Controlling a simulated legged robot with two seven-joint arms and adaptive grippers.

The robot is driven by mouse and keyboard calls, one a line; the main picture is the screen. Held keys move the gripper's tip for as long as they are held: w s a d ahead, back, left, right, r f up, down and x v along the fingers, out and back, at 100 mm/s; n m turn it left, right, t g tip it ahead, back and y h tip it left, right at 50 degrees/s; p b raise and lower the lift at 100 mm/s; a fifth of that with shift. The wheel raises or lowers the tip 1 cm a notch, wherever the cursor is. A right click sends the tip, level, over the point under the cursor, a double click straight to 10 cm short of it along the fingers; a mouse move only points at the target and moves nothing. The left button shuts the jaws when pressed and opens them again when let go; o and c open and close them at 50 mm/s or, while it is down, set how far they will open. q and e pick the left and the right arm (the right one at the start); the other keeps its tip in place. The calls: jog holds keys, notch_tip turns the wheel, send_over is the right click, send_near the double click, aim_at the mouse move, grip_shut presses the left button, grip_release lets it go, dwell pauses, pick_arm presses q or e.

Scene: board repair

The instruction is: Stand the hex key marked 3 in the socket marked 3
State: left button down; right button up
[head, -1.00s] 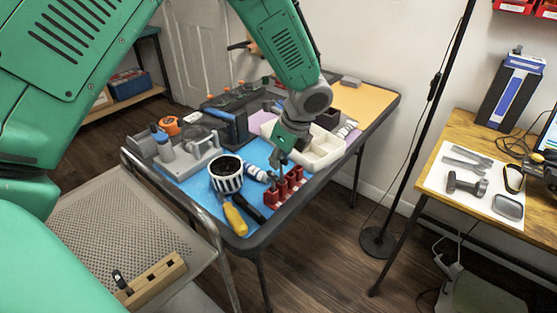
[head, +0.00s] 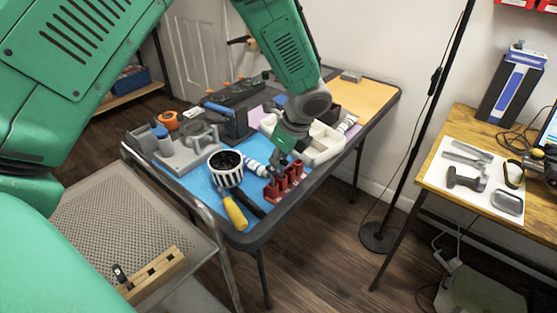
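My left gripper (head: 276,172) points down over the blue mat (head: 200,183), at the back left of a red rack (head: 284,186) with several upright posts. Its fingertips are small and dark here, and I cannot tell whether they are open or hold anything. A wooden block with dark slots (head: 158,274) lies on a grey perforated seat at the lower left, with a small black piece (head: 120,273) at its left end. No number marks are readable, and I cannot make out which thing is the hex key marked 3 or its socket. My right gripper is not in view.
Near the rack are a black-and-white striped cup (head: 226,170), a yellow-handled tool (head: 235,212) and a white tray (head: 318,148). A grey fixture (head: 188,155) stands at the left. A floor lamp pole (head: 412,140) stands between this table and the wooden desk (head: 440,180).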

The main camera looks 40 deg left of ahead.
pick_arm(q)
jog(key=shift+f+p, duration=0.3)
jog(key=shift+f, duration=0.05)
dwell(0.3)
jog(key=c, duration=1.5)
grip_release()
jog(key=shift+r+p, duration=3.55)
jog(key=shift+p, duration=0.4)
jog(key=shift+f, duration=0.1)
